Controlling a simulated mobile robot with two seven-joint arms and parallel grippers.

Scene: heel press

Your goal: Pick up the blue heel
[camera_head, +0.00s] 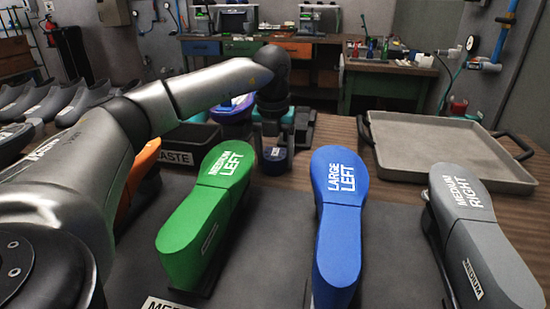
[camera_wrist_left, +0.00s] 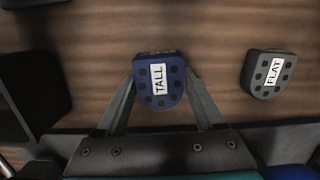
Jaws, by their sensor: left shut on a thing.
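The blue heel (camera_wrist_left: 145,76), a small dark blue block with a white TALL label and dark holes, sits between the two fingers of my left gripper (camera_wrist_left: 160,84) in the left wrist view. The fingers touch its sides and are shut on it. In the head view the blue heel (camera_head: 275,162) shows low under my left gripper (camera_head: 275,148), behind the green and blue shoe lasts. I cannot tell whether it touches the wooden table. My right gripper is not in view.
A grey heel (camera_wrist_left: 250,72) labelled FLAT lies to the right in the wrist view. Green (camera_head: 190,235), blue (camera_head: 338,215) and grey (camera_head: 470,215) lasts stand in front. A waste bin (camera_head: 178,158) is left; a large empty tray (camera_head: 430,180) is right.

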